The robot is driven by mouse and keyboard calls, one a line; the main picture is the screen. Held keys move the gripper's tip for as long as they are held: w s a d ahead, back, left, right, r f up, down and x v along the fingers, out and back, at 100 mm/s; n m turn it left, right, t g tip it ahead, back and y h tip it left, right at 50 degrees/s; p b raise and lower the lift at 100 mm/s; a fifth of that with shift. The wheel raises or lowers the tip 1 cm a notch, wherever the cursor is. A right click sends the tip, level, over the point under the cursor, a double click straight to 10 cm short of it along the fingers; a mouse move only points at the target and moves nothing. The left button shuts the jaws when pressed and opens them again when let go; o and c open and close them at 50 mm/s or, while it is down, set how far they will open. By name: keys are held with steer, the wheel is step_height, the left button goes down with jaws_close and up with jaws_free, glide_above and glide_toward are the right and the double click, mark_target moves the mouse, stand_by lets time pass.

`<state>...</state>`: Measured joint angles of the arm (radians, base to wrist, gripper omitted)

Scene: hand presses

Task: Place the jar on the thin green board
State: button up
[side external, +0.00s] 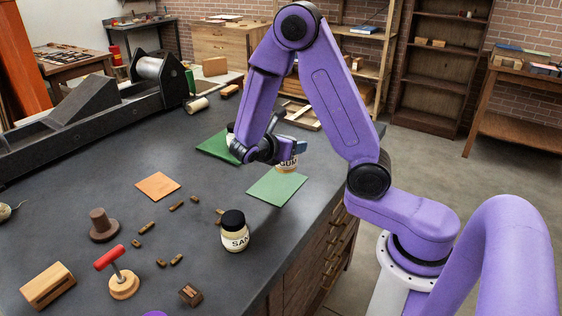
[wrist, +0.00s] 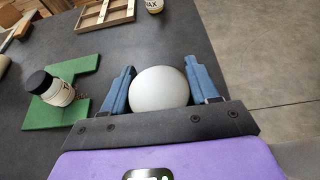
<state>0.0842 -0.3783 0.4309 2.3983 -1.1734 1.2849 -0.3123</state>
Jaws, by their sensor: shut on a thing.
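My gripper (side external: 290,150) is shut on a jar with a label reading "GUM" (side external: 287,165). In the wrist view, the jar's round white top (wrist: 160,89) sits between the two blue fingers of my gripper (wrist: 162,85). In the side view the jar overlaps the back edge of a flat, thin-looking green board (side external: 276,189); I cannot tell its height above the surface. This board is bare where it shows. A second green board (side external: 213,147) lies farther back, partly behind my arm. In the wrist view that green board (wrist: 45,115) carries a black-lidded jar (wrist: 58,92).
A black-lidded jar reading "SAN" (side external: 235,233) stands in front of the nearer board. An orange board (side external: 158,186), several small brown pieces and a red-handled tool (side external: 118,275) lie left. A "WAX" jar (wrist: 154,5) and wooden tray (wrist: 105,14) are beyond my gripper. The table edge runs close on the right.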

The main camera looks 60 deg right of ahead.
steer(key=shift+w+d+f, duration=0.2)
steer(key=shift+w+f, duration=0.35)
steer(key=shift+f, duration=0.65)
steer(key=shift+w+d+f, duration=0.15)
steer(key=shift+w+f, duration=0.45)
steer(key=shift+f, duration=0.65)
steer(key=shift+w+d+f, duration=0.2)
steer(key=shift+w+f, duration=0.35)
steer(key=shift+f, duration=0.65)
steer(key=shift+f, duration=0.15)
steer(key=o, duration=1.2)
